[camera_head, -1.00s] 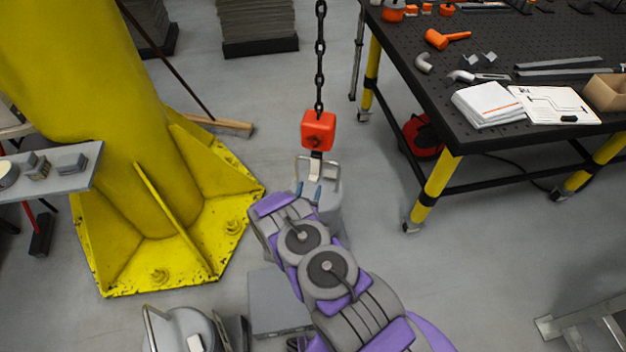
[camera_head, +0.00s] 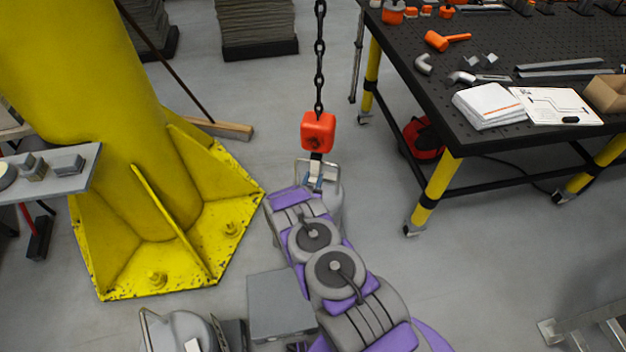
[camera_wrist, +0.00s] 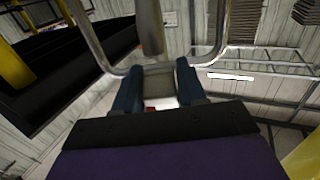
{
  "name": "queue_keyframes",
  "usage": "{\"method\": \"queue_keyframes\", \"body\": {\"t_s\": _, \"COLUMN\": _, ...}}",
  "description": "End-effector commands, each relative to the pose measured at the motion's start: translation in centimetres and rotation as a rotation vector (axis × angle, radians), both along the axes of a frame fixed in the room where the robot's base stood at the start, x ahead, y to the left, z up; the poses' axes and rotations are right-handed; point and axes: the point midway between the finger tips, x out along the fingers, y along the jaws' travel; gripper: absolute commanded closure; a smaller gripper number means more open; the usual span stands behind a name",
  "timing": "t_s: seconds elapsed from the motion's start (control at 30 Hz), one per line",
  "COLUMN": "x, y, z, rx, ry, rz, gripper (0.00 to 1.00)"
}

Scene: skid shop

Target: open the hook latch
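The orange hook block (camera_head: 318,131) hangs from a dark chain. Its small metal hook (camera_head: 316,157) is at the bail (camera_head: 335,172) of a grey canister-like load (camera_head: 334,200); the latch itself is too small to make out. My gripper (camera_head: 316,183) is just below the hook, at the bail. In the wrist view, the two blue fingers of my gripper (camera_wrist: 157,88) stand apart on either side of a pale grey metal piece (camera_wrist: 158,84), with the bent bail tube (camera_wrist: 112,68) beyond. I cannot tell whether the fingers touch the piece.
A yellow column (camera_head: 150,130) with a bolted base stands to the left. A black perforated workbench (camera_head: 480,100) on yellow legs, with tools and papers, stands to the right. A second grey load (camera_head: 180,332) sits at the bottom left.

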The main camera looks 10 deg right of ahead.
Motion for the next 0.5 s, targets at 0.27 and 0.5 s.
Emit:
{"method": "queue_keyframes", "body": {"t_s": 0.27, "x": 0.03, "y": 0.1, "z": 0.0, "rx": 0.0, "ry": 0.0, "rz": 0.002, "gripper": 0.88}}
{"method": "queue_keyframes", "body": {"t_s": 0.5, "x": 0.05, "y": 0.15, "z": 0.01, "rx": 0.0, "ry": 0.0, "rz": 0.003, "gripper": 1.0}}
